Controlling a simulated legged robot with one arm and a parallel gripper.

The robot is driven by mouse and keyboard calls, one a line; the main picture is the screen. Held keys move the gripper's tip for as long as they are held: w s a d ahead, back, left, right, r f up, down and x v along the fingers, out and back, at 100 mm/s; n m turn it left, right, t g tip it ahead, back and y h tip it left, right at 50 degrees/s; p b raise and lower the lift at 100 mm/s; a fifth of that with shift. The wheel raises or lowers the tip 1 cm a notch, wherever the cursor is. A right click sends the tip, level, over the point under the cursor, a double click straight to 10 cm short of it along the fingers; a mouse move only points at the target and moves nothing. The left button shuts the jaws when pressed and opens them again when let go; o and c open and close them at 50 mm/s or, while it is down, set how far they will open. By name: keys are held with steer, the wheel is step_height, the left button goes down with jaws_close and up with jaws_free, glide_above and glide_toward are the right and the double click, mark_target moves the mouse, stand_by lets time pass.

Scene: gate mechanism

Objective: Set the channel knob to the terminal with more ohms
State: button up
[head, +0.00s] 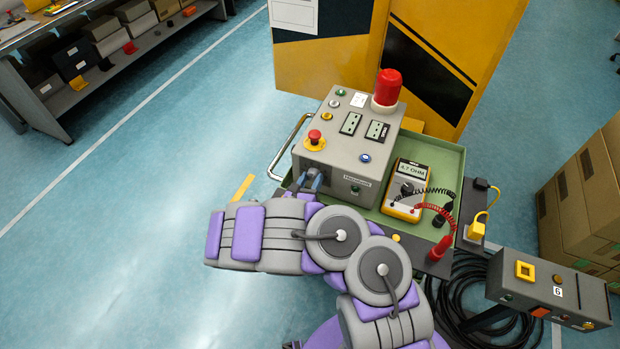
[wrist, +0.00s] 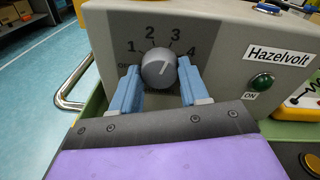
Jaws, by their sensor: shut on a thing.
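The grey channel knob (wrist: 158,68) is on the front of the grey control box (head: 345,152), under the marks 1, 2, 3 and 4 in the wrist view. Its pale pointer line seems to lean up and right, roughly toward 3; the exact setting is hard to tell. My gripper (wrist: 160,76) has its blue fingers on both sides of the knob and is shut on it. In the head view my gripper (head: 314,180) hides the knob. The yellow multimeter (head: 405,190) reads 4.7 OHM. Its red probe (head: 440,248) and black probe (head: 441,215) stand at the tray's right side.
The box stands in a green tray (head: 447,165) with a metal handle (head: 285,150). It carries a red beacon (head: 387,88), a red emergency button (head: 314,137) and a green ON button (wrist: 262,82). A button box (head: 548,290), cables and cartons (head: 590,190) are at right.

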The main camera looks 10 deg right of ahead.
steer(key=m+p, duration=0.1)
steer(key=m, duration=0.3)
steer(key=shift+f+t, duration=0.1)
steer(key=shift+t, duration=0.2)
steer(key=shift+m+y+p, duration=0.3)
steer(key=shift+m+p, duration=0.35)
steer(key=shift+m, duration=0.95)
steer(key=o, duration=1.1)
steer(key=shift+w, duration=0.1)
steer(key=shift+c, duration=0.2)
steer(key=f+p+v, duration=0.1)
steer(key=p+v, duration=0.4)
steer(key=v, duration=1.2)
steer(key=shift+s, duration=0.25)
